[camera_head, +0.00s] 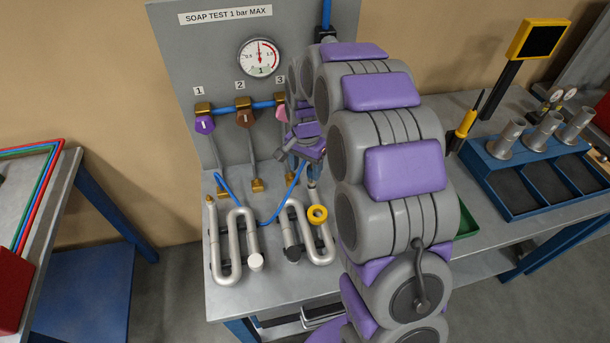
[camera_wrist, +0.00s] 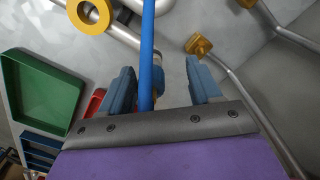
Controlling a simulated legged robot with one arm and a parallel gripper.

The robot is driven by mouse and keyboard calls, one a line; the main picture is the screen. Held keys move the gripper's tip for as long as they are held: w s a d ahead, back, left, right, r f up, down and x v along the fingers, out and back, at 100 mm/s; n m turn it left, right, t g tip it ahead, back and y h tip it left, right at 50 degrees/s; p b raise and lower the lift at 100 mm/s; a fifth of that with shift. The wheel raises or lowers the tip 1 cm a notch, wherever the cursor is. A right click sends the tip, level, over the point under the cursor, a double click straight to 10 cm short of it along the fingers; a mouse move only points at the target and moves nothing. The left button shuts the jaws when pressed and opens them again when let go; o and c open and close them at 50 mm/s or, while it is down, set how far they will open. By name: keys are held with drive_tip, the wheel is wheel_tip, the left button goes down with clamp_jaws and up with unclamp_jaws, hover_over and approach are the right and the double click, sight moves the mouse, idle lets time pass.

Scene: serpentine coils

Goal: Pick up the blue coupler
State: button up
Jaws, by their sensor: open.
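My gripper (camera_head: 311,165) is pointed down over the bench, in front of the grey panel and behind the serpentine coils. In the wrist view my gripper (camera_wrist: 160,68) is open, with one blue finger on each side of the blue hose. In the head view the arm largely hides the coupler.
Two metal serpentine coils (camera_head: 232,245) lie on the bench, the right one with a yellow ring (camera_head: 317,214). Valves hang on the panel (camera_head: 215,70). A green tray (camera_wrist: 42,92) and a red object (camera_wrist: 93,103) lie left in the wrist view. Blue racks (camera_head: 540,165) stand right.

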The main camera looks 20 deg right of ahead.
drive_tip(key=d, duration=0.2)
drive_tip(key=d+f, duration=0.1)
drive_tip(key=shift+d+f, duration=0.2)
drive_tip(key=shift+d, duration=0.15)
drive_tip(key=a, duration=0.2)
drive_tip(key=shift+w+a, duration=0.1)
drive_tip(key=shift+a, duration=0.25)
drive_tip(key=c, duration=0.6)
drive_tip(key=shift+d, duration=0.6)
drive_tip(key=c, duration=0.4)
clamp_jaws()
drive_tip(key=shift+a, duration=0.15)
